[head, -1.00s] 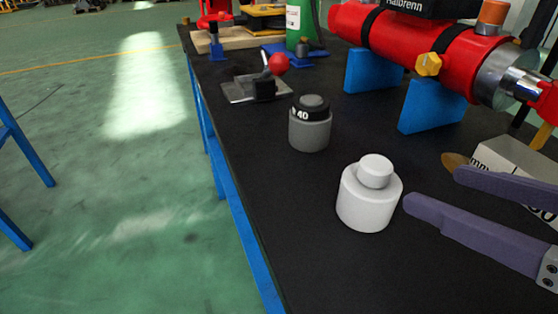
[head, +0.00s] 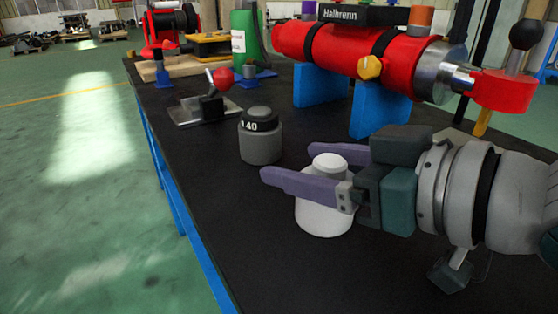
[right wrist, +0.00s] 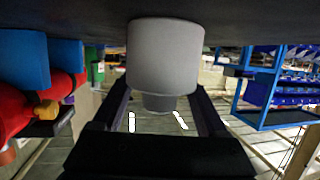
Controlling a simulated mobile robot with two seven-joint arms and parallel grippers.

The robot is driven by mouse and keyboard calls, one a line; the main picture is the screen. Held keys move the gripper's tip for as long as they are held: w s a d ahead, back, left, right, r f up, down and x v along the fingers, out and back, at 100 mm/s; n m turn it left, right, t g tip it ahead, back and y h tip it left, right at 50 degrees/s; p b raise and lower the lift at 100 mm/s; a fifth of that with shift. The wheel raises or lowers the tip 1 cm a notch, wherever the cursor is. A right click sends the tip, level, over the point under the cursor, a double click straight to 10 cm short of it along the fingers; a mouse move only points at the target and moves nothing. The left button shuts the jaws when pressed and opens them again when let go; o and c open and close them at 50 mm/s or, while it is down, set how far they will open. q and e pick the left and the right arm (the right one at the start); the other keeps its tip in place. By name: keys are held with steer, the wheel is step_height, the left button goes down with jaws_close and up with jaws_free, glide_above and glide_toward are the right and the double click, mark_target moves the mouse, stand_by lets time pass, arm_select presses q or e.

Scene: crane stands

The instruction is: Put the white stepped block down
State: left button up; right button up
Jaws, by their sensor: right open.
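The white stepped block (head: 323,219) stands upright on the black tabletop, its narrow step on top. My right gripper (head: 288,162) comes in from the right, its purple fingers on either side of the block and reaching past it. The near finger hides part of the block's middle. In the right wrist view the block (right wrist: 165,55) appears upside down between the two open fingers, with its base against the dark tabletop. I see gaps between the fingers and the block there. My left gripper is not in view.
A grey cylinder marked 40 (head: 260,138) stands left of my fingertips. Behind it are a metal plate with a red-knobbed lever (head: 208,103) and a red cylinder (head: 330,50) on blue stands. The table's blue left edge (head: 180,200) drops to a green floor.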

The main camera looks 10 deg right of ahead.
steer(key=shift+w+a+f, duration=0.1)
steer(key=shift+w, duration=0.1)
steer(key=shift+f, duration=0.15)
jaws_close()
stand_by(0.3)
